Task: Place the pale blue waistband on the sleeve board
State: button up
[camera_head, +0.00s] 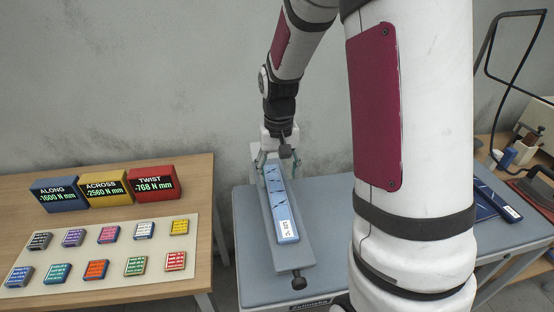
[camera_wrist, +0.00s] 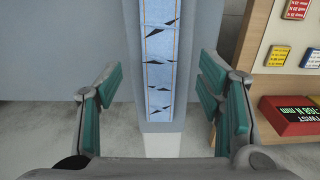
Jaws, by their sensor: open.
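The pale blue waistband (camera_head: 278,197) is a long flat strip with dark marks and a white label at its near end. It lies lengthwise on the narrow grey sleeve board (camera_head: 301,249), which stands on the blue-grey table. My gripper (camera_head: 273,160) is over the far end of the board. In the wrist view the waistband (camera_wrist: 160,62) runs down between the open teal fingers of my gripper (camera_wrist: 165,100), with clear gaps on both sides. The fingers hold nothing. The middle of the far end is partly hidden by my gripper in the head view.
A wooden table (camera_head: 120,223) at left bears blue, yellow and red display blocks (camera_head: 155,184) and a pale mat (camera_head: 122,253) with several small coloured boxes. My arm hides much of the right side. A dark blue strip (camera_head: 497,202) lies at right, near a black-framed press (camera_head: 540,190).

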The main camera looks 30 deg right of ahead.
jog(key=s+a+r+n+t, duration=0.1)
jog(key=s+a+r, duration=0.25)
jog(key=r, duration=0.45)
jog(key=s+a+r+n+t, duration=0.1)
jog(key=s+a+r+t, duration=0.2)
jog(key=r, duration=0.4)
jog(key=s+a+r+n, duration=0.1)
jog(key=s+a+r, duration=0.1)
jog(key=s, duration=0.3)
jog(key=s+a+r+n+t, duration=0.1)
jog(key=s+a+r, duration=0.1)
jog(key=s, duration=0.4)
jog(key=shift+a+n+t, duration=0.3)
jog(key=shift+a, duration=0.4)
jog(key=shift+r, duration=0.15)
